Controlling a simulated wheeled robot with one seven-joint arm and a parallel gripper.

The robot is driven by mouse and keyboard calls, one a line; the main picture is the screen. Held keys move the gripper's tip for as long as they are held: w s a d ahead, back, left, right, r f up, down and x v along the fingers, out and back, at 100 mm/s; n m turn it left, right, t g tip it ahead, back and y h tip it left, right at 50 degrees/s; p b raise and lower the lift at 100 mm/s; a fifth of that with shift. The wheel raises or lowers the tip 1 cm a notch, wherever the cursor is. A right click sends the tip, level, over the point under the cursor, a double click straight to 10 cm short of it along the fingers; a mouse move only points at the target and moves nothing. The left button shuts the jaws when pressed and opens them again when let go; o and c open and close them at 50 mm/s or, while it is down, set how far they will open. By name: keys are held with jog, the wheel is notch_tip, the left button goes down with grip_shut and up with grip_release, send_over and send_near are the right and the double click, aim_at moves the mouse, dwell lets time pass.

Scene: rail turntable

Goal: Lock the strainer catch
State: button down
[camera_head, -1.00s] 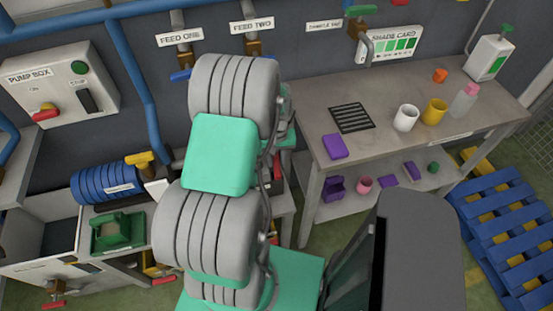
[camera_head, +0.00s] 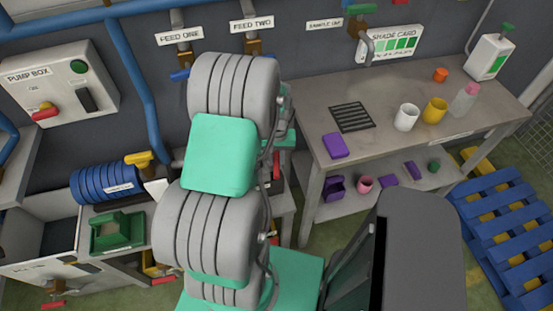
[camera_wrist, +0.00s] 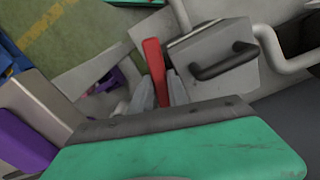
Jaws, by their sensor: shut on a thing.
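In the wrist view my gripper (camera_wrist: 161,92) is shut on a red lever (camera_wrist: 154,65), which appears to be the strainer catch. The lever stands between the two grey fingertips, its lower end hidden by them. Just to its right is a grey box (camera_wrist: 205,42) with a black bar handle, seemingly the strainer housing. I cannot tell whether the catch is locked.
Grey pipes run right of the box in the wrist view. In the head view a workbench (camera_head: 382,82) with cups (camera_head: 406,117) stands right of my arm. Blue pallets (camera_head: 505,225) lie on the floor at right. The pump box (camera_head: 62,85) is on the left wall.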

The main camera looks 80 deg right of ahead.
jog(key=m+b, duration=0.1)
jog(key=m, duration=0.3)
jog(key=shift+f, duration=0.1)
jog(key=m+b, duration=0.1)
jog(key=m, duration=0.2)
jog(key=shift+m, duration=0.4)
jog(key=m+b, duration=0.1)
jog(key=m, duration=0.2)
jog(key=shift+m+b, duration=0.35)
jog(key=shift+m, duration=1.75)
jog(key=c, duration=1.3)
grip_release()
